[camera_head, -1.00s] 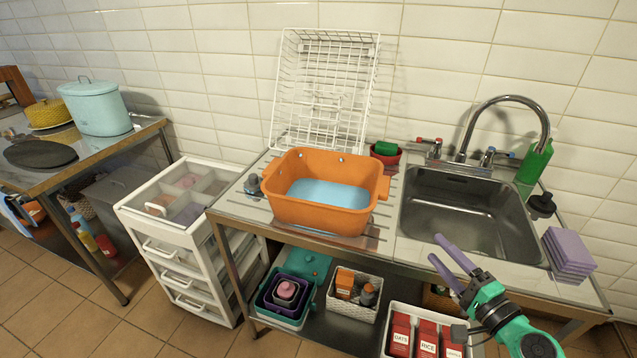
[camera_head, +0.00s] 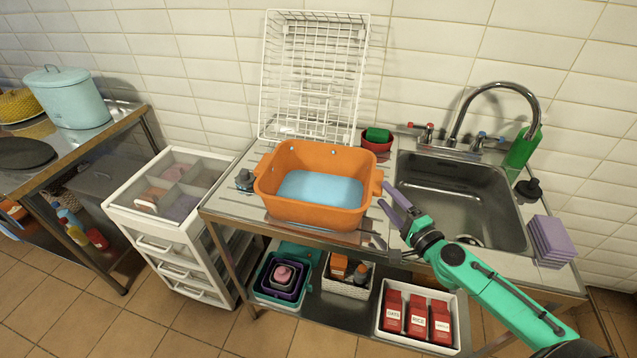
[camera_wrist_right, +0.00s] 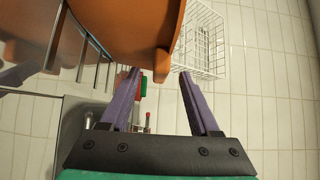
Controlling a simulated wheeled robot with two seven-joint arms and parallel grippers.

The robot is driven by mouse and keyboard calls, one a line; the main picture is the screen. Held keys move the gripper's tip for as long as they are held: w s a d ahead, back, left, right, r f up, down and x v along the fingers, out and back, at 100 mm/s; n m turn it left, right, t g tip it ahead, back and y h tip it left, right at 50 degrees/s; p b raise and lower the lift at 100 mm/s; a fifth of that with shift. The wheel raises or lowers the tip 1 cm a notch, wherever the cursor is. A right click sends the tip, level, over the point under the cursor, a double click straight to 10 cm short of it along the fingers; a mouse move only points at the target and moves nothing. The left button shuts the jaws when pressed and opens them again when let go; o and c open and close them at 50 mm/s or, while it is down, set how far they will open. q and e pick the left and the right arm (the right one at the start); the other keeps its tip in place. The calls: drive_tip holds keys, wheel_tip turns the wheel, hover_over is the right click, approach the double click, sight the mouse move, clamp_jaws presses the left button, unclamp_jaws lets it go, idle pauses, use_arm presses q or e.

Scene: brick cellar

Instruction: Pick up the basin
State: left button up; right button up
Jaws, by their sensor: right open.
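The orange basin (camera_head: 318,213) holds light blue water or a blue bottom and stands upright on the drainboard, left of the sink. It has a handle tab (camera_head: 377,181) on its right side. My right gripper (camera_head: 390,196) has purple fingers and is open, just right of the basin near that handle. In the right wrist view the basin (camera_wrist_right: 120,30) fills the top left. Its handle (camera_wrist_right: 161,66) shows beyond and between the open fingertips (camera_wrist_right: 160,74), and I cannot tell if they touch it. My left gripper is not in view.
The sink (camera_head: 465,205) with its faucet (camera_head: 500,90) is to the right. A white wire rack (camera_head: 312,80) leans on the wall behind the basin. A red bowl with a green sponge (camera_head: 377,137) stands behind its right side. Purple sponges (camera_head: 552,240) lie at the counter's right end.

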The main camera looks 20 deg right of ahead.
sight(379, 188)
drive_tip(key=w, duration=0.4)
drive_tip(key=shift+a+r+p, duration=0.15)
drive_tip(key=shift+a+p, duration=0.05)
drive_tip(key=shift+p, duration=0.15)
drive_tip(key=shift+w, duration=0.15)
drive_tip(key=shift+s+a, duration=0.1)
drive_tip(key=shift+s, duration=0.1)
drive_tip(key=c, duration=0.6)
clamp_jaws()
